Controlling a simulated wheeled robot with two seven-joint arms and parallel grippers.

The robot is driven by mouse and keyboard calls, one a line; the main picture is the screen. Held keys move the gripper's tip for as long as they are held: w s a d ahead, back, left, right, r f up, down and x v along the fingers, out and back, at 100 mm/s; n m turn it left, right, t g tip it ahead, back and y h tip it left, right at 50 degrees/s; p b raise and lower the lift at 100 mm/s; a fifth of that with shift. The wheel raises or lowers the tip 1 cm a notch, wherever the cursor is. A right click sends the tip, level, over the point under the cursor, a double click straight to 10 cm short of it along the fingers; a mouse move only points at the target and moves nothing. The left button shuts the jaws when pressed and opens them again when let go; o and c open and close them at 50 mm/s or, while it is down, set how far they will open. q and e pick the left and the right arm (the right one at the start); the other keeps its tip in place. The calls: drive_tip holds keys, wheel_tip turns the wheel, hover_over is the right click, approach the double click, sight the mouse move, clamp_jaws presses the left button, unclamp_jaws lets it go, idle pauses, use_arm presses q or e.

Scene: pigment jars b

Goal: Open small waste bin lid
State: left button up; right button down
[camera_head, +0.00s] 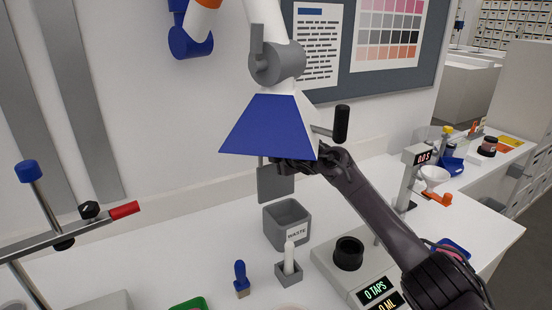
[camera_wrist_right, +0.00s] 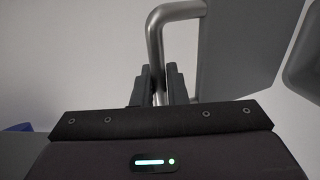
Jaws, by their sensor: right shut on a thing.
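The small grey waste bin (camera_head: 288,226), labelled WASTE, stands on the white bench with its top open. Its grey lid (camera_head: 276,184) is raised, roughly upright behind the opening, and it also shows in the right wrist view (camera_wrist_right: 240,45). My right gripper (camera_head: 280,163) is above the lid, partly hidden by the blue and white hood. In the right wrist view my right gripper (camera_wrist_right: 160,85) is shut on the bent grey lid handle (camera_wrist_right: 155,40), with a dark finger on each side of the bar. My left gripper is not in view.
The blue and white hood (camera_head: 265,125) hangs just above my right gripper. A small grey holder (camera_head: 288,273) with a white-topped item stands before the bin, beside a blue-handled tool (camera_head: 240,277). A machine with digital readouts (camera_head: 376,290) sits under my right arm.

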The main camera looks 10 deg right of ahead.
drive_tip(key=shift+w+a+r, duration=0.1)
drive_tip(key=shift+w+r, duration=0.1)
idle(0.3)
drive_tip(key=c, duration=1.5)
unclamp_jaws()
drive_tip(key=shift+f, duration=0.1)
drive_tip(key=shift+c, duration=0.2)
drive_tip(key=shift+s+d+b, duration=0.25)
drive_tip(key=shift+s+b, duration=0.05)
drive_tip(key=shift+s, duration=0.2)
drive_tip(key=f+b+v, duration=0.1)
drive_tip(key=b+v, duration=0.1)
drive_tip(key=v, duration=0.5)
drive_tip(key=s+f+b+v, duration=0.1)
drive_tip(key=f+b+v, duration=0.1)
drive_tip(key=v, duration=0.6)
drive_tip(key=shift+s+d+f, duration=0.2)
drive_tip(key=shift+d, duration=0.15)
